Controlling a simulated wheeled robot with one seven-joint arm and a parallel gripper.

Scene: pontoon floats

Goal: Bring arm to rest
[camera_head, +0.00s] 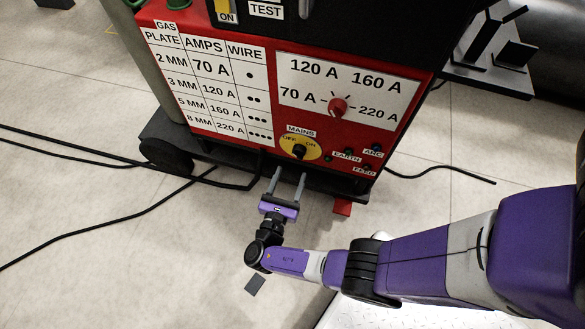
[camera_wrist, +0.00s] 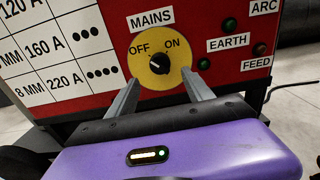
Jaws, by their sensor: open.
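My gripper (camera_head: 289,173) is open, its two grey fingers apart with nothing between them. It points at the lower front of a red welding machine (camera_head: 268,148). In the wrist view my fingertips (camera_wrist: 159,80) appear at either side of the lower part of the yellow MAINS disc (camera_wrist: 146,73), which carries a black knob (camera_wrist: 159,64). The disc is marked OFF at left and ON at right; I cannot tell whether the fingers touch the panel. My purple arm reaches in from the right in the head view.
A red dial knob (camera_head: 338,106) sits on the amp scale. EARTH (camera_wrist: 229,25) and FEED (camera_wrist: 260,49) indicators are right of the disc. Black cables (camera_head: 113,219) cross the floor at left. A black stand (camera_head: 487,72) is at the upper right. Floor in front of the machine is mostly clear.

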